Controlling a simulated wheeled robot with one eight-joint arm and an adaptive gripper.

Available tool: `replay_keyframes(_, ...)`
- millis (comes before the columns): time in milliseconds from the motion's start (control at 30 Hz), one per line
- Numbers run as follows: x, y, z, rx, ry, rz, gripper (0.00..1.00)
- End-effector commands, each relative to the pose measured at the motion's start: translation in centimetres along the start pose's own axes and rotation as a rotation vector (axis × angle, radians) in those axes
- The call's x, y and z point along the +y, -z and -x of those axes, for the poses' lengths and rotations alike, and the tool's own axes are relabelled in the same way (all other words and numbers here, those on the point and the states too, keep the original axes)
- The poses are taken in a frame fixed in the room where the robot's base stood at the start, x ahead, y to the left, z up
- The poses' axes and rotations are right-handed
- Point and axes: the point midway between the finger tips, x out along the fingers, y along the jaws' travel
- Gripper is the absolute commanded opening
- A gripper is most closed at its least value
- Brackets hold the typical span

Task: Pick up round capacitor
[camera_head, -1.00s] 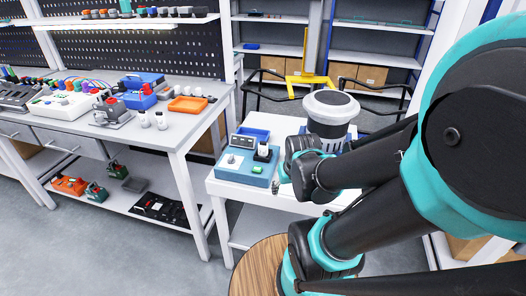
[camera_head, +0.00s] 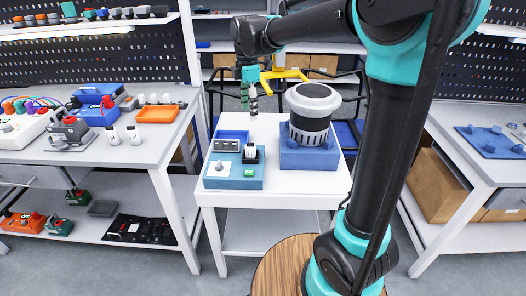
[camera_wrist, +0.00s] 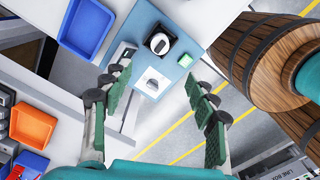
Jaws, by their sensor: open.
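I cannot tell for sure which part is the round capacitor. A small grey rounded part (camera_head: 220,168) sits on a white square on the teal-blue box (camera_head: 232,183) on the white table. It also shows in the wrist view (camera_wrist: 153,84), between my fingertips in the picture. A black part with a round white rim (camera_head: 250,153) sits beside it on the box, and in the wrist view (camera_wrist: 160,43). My gripper (camera_head: 249,104) is open and empty, pointing down above the table. Its two green-padded fingers stand apart in the wrist view (camera_wrist: 158,92).
An empty blue bin (camera_head: 232,135) lies behind the box. A large white-and-black cylinder (camera_head: 312,112) stands on a blue base (camera_head: 308,157) at the right. The left workbench (camera_head: 160,150) holds an orange tray (camera_head: 157,113) and several parts. A wooden round top (camera_head: 285,265) is in front.

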Motion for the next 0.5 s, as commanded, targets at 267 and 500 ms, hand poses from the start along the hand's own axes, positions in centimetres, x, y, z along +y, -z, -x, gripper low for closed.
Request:
replay_keyframes(267,0.3,0.4,-3.2,0.000,0.006,0.035,0.58)
replay_keyframes(500,0.2,0.4,-8.0,0.000,0.006,0.033,0.58)
